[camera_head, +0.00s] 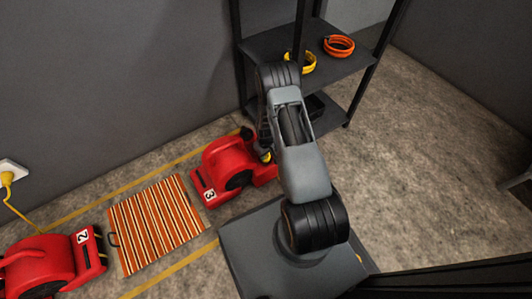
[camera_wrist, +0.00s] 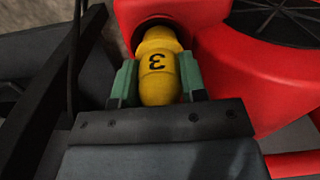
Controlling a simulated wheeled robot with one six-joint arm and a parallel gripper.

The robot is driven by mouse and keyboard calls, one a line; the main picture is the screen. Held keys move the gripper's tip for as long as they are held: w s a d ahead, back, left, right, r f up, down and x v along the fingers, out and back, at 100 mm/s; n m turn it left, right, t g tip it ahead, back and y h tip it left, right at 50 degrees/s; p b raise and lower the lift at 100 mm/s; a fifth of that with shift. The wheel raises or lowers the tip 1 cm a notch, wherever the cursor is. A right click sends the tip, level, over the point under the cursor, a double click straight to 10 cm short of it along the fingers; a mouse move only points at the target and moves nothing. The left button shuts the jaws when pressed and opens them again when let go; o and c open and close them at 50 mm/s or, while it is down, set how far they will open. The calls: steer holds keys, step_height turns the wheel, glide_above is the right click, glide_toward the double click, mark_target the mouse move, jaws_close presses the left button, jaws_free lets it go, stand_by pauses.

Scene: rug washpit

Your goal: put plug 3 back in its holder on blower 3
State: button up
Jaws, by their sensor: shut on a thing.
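Blower 3 (camera_head: 222,160) is a red machine on the floor with a "3" label; its red body also fills the upper right of the wrist view (camera_wrist: 215,60). My gripper (camera_wrist: 158,80) is shut on plug 3 (camera_wrist: 158,62), a yellow plug marked "3", with a green finger pad on each side. The far end of the plug meets a dark round opening (camera_wrist: 150,22) on the blower, taken to be the holder. How deep it sits there cannot be told. In the head view plug 3 (camera_head: 265,156) shows as a small yellow spot beside the blower, and my arm hides most of the gripper.
Blower 2 (camera_head: 52,262) stands at lower left. A striped rug (camera_head: 155,224) lies between the blowers. A yellow plug (camera_head: 7,177) is in the wall socket. A dark shelf (camera_head: 330,68) with yellow and orange coils stands behind my arm. Floor at right is clear.

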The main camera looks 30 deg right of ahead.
steer(key=shift+f+b, duration=0.35)
steer(key=shift+f, duration=0.15)
steer(key=o, duration=1.1)
steer(key=shift+c, duration=0.2)
steer(key=shift+r, duration=0.1)
step_height(320, 180, up, 14)
steer(key=p, duration=0.5)
steer(key=shift+d+p, duration=0.1)
steer(key=shift+p, duration=0.3)
